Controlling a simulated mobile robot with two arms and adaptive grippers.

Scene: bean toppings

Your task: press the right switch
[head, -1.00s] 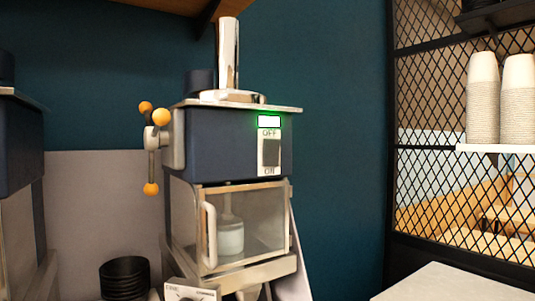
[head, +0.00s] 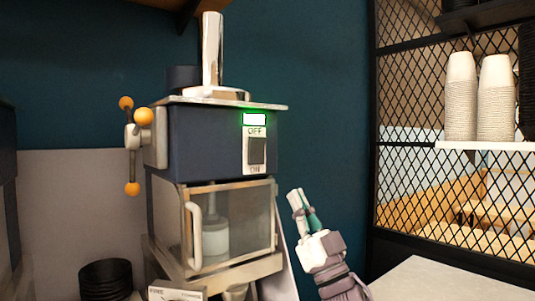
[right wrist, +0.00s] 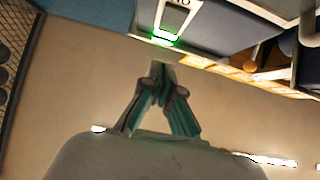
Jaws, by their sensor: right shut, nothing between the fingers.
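A dark blue machine (head: 200,143) stands in the middle of the head view. On the right of its front is a white switch plate marked OFF above and ON below, with a dark rocker switch (head: 257,151) and a green-lit display (head: 255,119) above it. My right gripper (head: 294,197) is shut and empty, below and to the right of the switch and apart from it. In the right wrist view my shut fingers (right wrist: 161,72) point toward the machine, whose lit display (right wrist: 164,39) and part of the plate show at the top. My left gripper is not in view.
Below the machine's head is a clear-fronted box with a white handle (head: 197,236) and a container inside. A lever with orange knobs (head: 144,116) is on its left side. Black bowls (head: 105,279) stand lower left. Stacked cups (head: 460,98) sit on a shelf by a mesh screen.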

